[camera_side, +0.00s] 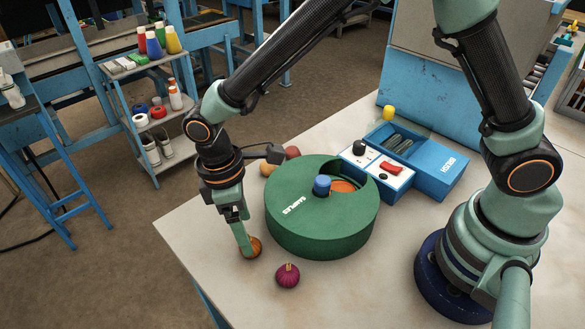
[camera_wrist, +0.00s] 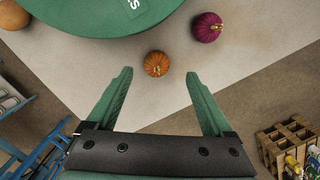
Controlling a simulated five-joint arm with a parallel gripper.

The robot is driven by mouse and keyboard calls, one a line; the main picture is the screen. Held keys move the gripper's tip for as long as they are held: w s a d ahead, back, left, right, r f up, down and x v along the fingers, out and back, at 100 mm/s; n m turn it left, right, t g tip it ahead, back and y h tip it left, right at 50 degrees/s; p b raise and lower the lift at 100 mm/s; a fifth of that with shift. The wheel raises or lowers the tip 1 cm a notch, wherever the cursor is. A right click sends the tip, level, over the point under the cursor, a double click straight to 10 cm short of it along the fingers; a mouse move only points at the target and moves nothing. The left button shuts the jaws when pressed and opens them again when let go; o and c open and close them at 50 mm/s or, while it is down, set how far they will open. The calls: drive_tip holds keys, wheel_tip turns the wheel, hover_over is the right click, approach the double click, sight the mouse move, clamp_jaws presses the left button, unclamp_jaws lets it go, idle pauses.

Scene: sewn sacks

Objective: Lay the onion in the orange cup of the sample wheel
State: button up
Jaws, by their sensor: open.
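A small ribbed orange-brown onion (camera_side: 256,246) sits on the table near its left edge. In the wrist view the onion (camera_wrist: 157,64) lies centred just beyond my two fingertips. My gripper (camera_side: 246,247) points down at the onion, open and empty; a finger hides part of the onion in the side view. The sample wheel (camera_side: 300,235) is a green drum to the right of my gripper. Its lid opening shows an orange cup (camera_side: 343,186) beside a blue knob (camera_side: 322,184). The wheel's edge (camera_wrist: 100,25) shows at the top of the wrist view.
A purple onion-like vegetable (camera_side: 288,276) lies close by, in front of the wheel; it also shows in the wrist view (camera_wrist: 207,27). Tan (camera_side: 267,169) and reddish (camera_side: 292,153) round items lie behind the wheel. A blue control box (camera_side: 430,165) stands behind right.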

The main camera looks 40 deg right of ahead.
drive_tip(key=shift+d+f, duration=0.15)
drive_tip(key=shift+f, duration=1.2)
drive_tip(key=shift+d+f, duration=0.1)
drive_tip(key=shift+f, duration=1.25)
clamp_jaws()
drive_tip(key=shift+r, duration=0.1)
